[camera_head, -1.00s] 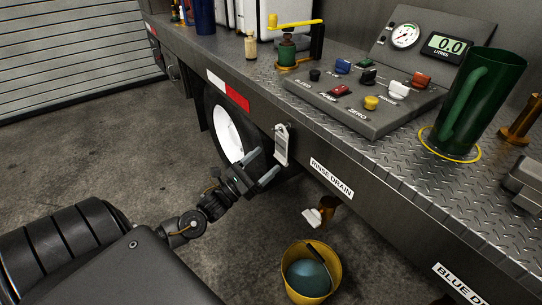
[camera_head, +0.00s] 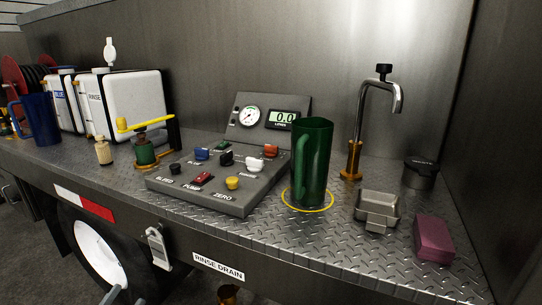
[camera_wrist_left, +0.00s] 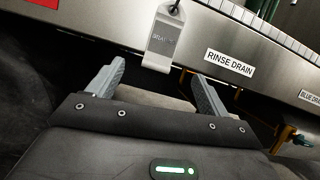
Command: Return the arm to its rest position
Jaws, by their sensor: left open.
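My left gripper (camera_wrist_left: 158,74) shows in the left wrist view with its two grey fingers wide apart and nothing between them. It is below and in front of the truck bed's edge, near a hanging metal tag (camera_wrist_left: 164,40) and the RINSE DRAIN label (camera_wrist_left: 229,64). In the head view only a small bit of the left gripper (camera_head: 113,293) shows at the bottom edge, beside the wheel; the rest of the arm is out of frame. My right gripper is in neither view.
The metal deck holds a control panel (camera_head: 217,200), a green jug (camera_head: 313,165) in a yellow ring, a yellow-handled valve (camera_head: 144,150), white containers (camera_head: 130,103) and a faucet (camera_head: 384,85). A purple block (camera_head: 432,238) lies at right. The deck's front edge overhangs my gripper.

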